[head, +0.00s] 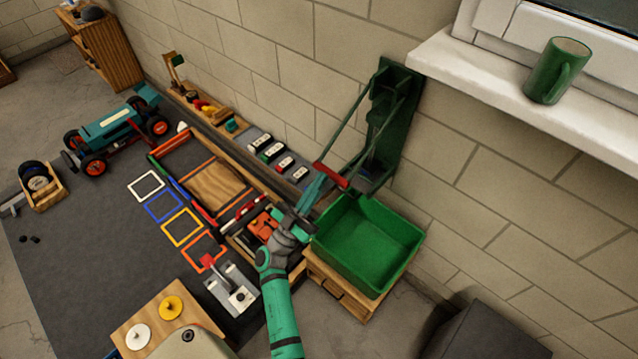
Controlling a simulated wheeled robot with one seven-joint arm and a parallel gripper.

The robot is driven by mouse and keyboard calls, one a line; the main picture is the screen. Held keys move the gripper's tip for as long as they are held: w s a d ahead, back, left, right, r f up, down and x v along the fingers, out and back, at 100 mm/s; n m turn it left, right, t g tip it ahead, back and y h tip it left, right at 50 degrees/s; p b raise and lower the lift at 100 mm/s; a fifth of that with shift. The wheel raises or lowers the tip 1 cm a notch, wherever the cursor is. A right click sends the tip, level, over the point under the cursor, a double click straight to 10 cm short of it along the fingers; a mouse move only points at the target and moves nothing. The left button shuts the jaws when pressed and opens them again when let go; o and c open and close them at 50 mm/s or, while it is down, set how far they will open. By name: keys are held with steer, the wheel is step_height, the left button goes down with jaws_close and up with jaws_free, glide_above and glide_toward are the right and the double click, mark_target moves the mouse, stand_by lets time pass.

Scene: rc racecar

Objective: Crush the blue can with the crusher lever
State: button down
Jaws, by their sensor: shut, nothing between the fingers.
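The dark green can crusher (388,115) is mounted upright on the block wall at centre right. Its lever slants down to the left and ends in a red handle (331,176). A small dark blue shape (369,164), probably the blue can, shows low inside the crusher, partly hidden by the frame and lever; I cannot tell whether it is crushed. My gripper (318,187) is shut and empty, with its fingertips close beside or under the red handle. I cannot tell whether they touch it.
A green bin (367,243) stands on a wooden box below the crusher, right of my arm.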

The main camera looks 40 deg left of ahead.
steer(key=s+f, duration=0.5)
steer(key=f, duration=0.2)
steer(key=shift+s+a+f, duration=0.15)
steer(key=shift+s+f, duration=0.15)
steer(key=shift+s, duration=0.05)
